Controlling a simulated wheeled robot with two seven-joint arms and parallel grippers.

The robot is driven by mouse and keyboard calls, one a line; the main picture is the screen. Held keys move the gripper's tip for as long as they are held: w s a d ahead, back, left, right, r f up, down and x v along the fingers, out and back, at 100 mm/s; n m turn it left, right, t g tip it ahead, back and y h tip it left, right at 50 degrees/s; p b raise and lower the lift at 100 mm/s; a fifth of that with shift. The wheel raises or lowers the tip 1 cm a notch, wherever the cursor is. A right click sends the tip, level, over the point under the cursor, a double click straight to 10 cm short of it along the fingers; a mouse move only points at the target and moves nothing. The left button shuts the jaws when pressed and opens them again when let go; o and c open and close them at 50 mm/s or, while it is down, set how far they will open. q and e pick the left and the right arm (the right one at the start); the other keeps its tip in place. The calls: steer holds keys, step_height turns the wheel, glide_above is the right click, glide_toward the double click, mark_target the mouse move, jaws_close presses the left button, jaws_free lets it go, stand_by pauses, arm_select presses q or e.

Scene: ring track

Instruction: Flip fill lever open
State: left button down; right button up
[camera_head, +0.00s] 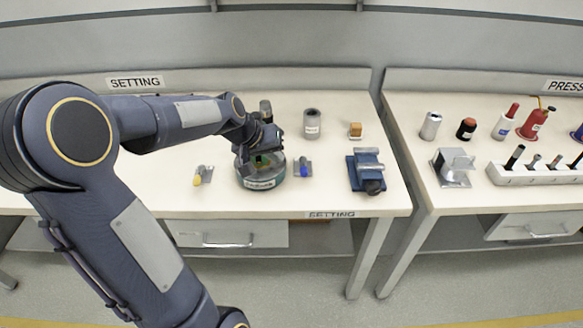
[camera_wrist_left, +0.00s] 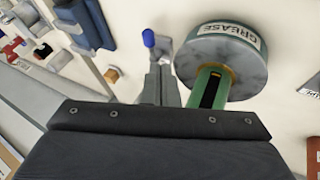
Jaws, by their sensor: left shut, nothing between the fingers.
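A round green-and-grey pot (camera_head: 262,182) stands on the SETTING bench; its GREASE label (camera_wrist_left: 232,34) reads in the left wrist view. A green post with a black strip (camera_wrist_left: 208,88) shows at the pot. A small blue-knobbed lever (camera_head: 304,169) sits right of the pot, and its blue knob (camera_wrist_left: 148,38) shows in the left wrist view. A yellow-knobbed lever (camera_head: 199,177) lies left of the pot. I cannot tell which part is the fill lever. My left gripper (camera_head: 245,163) is shut and empty over the pot; its fingers (camera_wrist_left: 160,83) point toward the bench. Contact is unclear.
A grey cylinder (camera_head: 312,123), an orange block (camera_head: 355,130) and a blue vise (camera_head: 365,171) stand to the right. A dark cylinder (camera_head: 266,110) is behind my wrist. The PRESS bench (camera_head: 407,116) stands across a gap. The front strip of the SETTING bench is mostly clear.

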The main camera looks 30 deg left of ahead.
mark_target(303, 168)
arm_select(q)
steer(key=x, duration=1)
